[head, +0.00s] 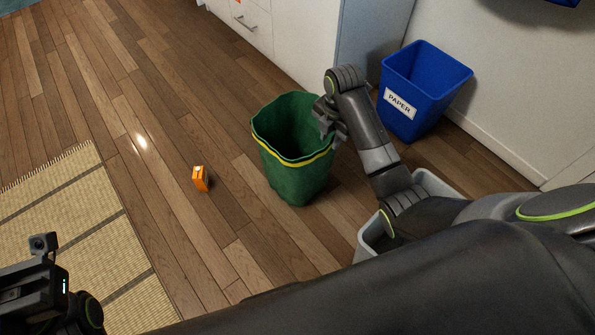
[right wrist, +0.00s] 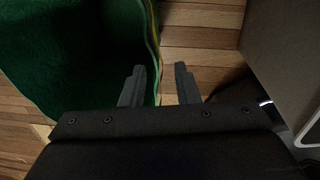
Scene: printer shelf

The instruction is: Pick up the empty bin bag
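The empty bin bag (head: 292,178) is dark green with a yellow band below its rim. It stands upright and open-mouthed on the wooden floor, in the middle of the head view. My right gripper (head: 329,119) is at the bag's right rim. In the right wrist view my right gripper (right wrist: 160,86) is open, its two fingers apart. The green bag (right wrist: 75,50) fills the left there, and its yellow-edged side runs near the left finger; whether it lies between the fingers is unclear. My left gripper is low at the left of the head view, its fingers not clearly visible.
A blue bin labelled PAPER (head: 417,92) stands by the wall. A grey bin (head: 436,184) is partly hidden under my right arm. A small orange box (head: 200,179) lies on the floor left of the bag. A woven mat (head: 82,235) lies at the left. White cabinets (head: 290,35) are behind.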

